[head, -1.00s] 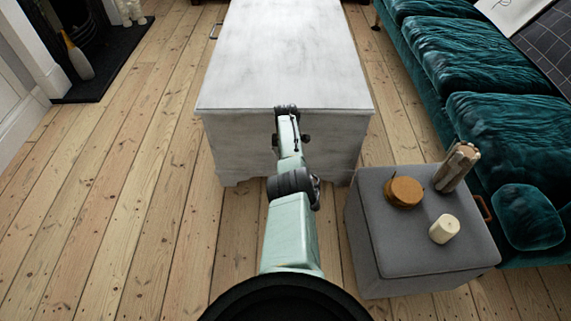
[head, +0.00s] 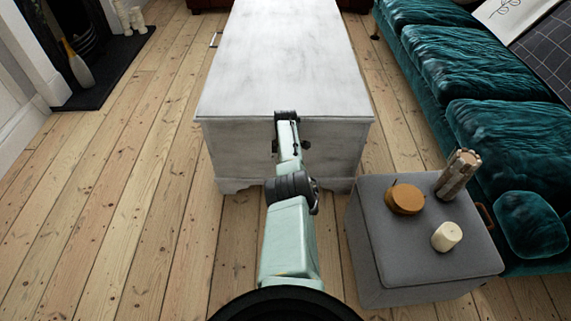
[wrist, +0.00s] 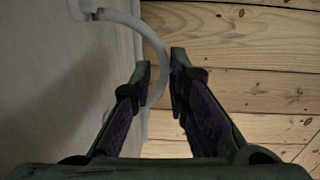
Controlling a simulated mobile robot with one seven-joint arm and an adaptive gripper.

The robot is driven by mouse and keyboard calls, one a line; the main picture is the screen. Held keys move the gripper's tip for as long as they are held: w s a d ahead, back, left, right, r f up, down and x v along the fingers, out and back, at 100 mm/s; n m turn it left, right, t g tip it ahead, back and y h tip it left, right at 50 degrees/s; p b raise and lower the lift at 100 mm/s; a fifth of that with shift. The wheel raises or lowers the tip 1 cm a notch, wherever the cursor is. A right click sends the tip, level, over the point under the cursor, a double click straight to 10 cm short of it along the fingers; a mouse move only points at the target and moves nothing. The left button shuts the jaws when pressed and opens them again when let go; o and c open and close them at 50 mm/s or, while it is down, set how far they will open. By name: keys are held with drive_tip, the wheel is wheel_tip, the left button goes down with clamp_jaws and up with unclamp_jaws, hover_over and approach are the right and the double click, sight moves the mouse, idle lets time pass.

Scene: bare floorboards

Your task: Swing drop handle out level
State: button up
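The drop handle (wrist: 153,38) is a pale, curved bar in the wrist view. It springs from the upright chest face (wrist: 45,75) on the left and arcs out and down past my fingertips. My gripper (wrist: 160,62) is open, with a narrow gap between the fingers. The bar passes through or just beyond this gap; I cannot tell whether it touches a finger. In the head view the white-grey chest (head: 282,60) stands ahead, and my arm reaches its near end. My fingers and this handle are hidden there.
A grey ottoman (head: 415,270) at right carries a brown round box (head: 404,198), a cream candle (head: 446,236) and a patterned, upright object (head: 457,172). A teal sofa (head: 500,115) runs along the right. Floorboards (head: 110,200) are clear at left.

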drive_tip(key=shift+r, duration=0.1)
wheel_tip(320, 180, up, 12)
drive_tip(key=shift+s, duration=0.45)
